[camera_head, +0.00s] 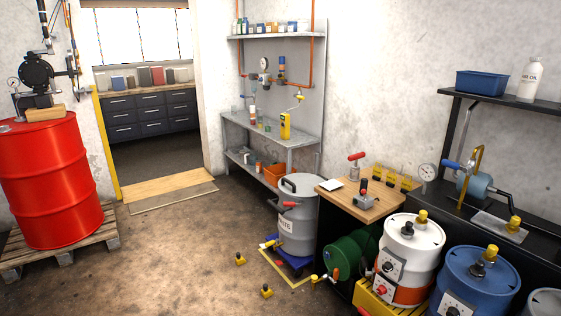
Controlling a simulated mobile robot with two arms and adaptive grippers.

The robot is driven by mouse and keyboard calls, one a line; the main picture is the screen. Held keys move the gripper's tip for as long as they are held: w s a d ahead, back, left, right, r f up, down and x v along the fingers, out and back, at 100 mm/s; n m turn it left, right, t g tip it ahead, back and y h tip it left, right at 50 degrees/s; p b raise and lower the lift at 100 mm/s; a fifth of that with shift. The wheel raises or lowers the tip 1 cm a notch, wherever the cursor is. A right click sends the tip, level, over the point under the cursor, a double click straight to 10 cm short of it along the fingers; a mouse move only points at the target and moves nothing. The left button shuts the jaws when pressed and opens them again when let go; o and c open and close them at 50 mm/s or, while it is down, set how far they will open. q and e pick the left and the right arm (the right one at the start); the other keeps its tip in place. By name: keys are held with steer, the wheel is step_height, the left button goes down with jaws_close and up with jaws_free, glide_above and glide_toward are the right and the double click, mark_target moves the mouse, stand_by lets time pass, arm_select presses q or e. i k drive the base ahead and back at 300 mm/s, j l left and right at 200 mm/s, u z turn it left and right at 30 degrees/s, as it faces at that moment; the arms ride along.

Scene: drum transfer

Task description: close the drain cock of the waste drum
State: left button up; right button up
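The waste drum (299,228) is a grey lidded drum with partly visible white lettering ending in "TE". It stands upright right of centre on a low blue base (294,265). A small red and yellow fitting (268,243), which looks like the drain cock, sticks out to the left low on the drum. It is too small to tell whether it is open or closed. Another small red-tipped part (290,206) shows higher on the drum's front. Neither of my grippers is in view.
A yellow floor outline (284,274) surrounds the base, with small yellow-and-black pieces (240,259) on the floor nearby. A wooden-topped bench (345,197) and a green drum (345,258) stand close right. A red drum (55,180) is far left. The middle floor is clear.

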mark_target(269, 243)
steer(key=i+u, duration=0.1)
steer(key=i, duration=0.9)
steer(key=i+l, duration=0.2)
steer(key=i, duration=0.75)
steer(key=j+u, duration=0.05)
